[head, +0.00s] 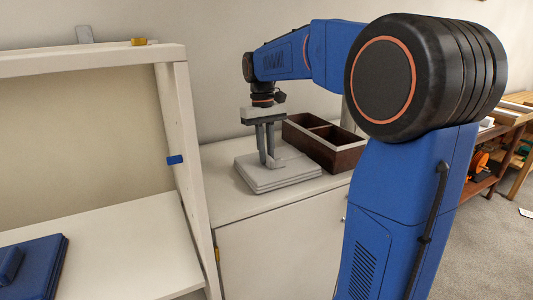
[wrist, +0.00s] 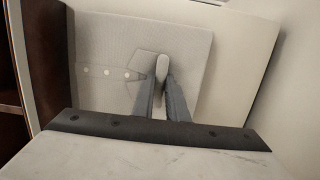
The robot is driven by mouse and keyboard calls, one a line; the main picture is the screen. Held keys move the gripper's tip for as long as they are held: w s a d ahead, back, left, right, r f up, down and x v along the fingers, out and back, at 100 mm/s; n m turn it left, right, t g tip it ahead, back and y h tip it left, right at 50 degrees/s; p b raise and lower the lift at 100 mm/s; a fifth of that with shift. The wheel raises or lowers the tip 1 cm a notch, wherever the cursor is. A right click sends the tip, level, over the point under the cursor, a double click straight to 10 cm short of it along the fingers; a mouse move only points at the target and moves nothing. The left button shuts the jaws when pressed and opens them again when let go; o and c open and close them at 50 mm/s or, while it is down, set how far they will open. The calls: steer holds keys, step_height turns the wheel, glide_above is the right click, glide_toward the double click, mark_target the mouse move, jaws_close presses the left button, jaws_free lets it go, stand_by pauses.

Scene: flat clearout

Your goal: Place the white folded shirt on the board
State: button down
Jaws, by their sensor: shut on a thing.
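The white folded shirt (head: 277,176) is a flat, layered pale grey-white square at the cabinet top. It lies level, and I cannot tell if it rests on the top or is slightly raised. In the wrist view the shirt (wrist: 110,40) shows a row of pale dots and a raised tab (wrist: 162,66). My gripper (head: 268,162) points straight down over the shirt, shut on its raised tab; its fingers also show in the wrist view (wrist: 162,95). A white flat surface (head: 120,245) at lower left may be the board; I cannot be sure.
A dark brown divided box (head: 330,147) stands just right of the shirt on the white cabinet (head: 222,185). A white upright frame (head: 186,150) with a blue clip stands left, between shirt and board. A dark blue folded item (head: 42,258) lies at lower left.

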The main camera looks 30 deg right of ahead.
steer(key=c, duration=2.1)
jaws_free()
steer(key=shift+f, duration=0.15)
steer(key=o, duration=0.4)
steer(key=shift+c, duration=0.2)
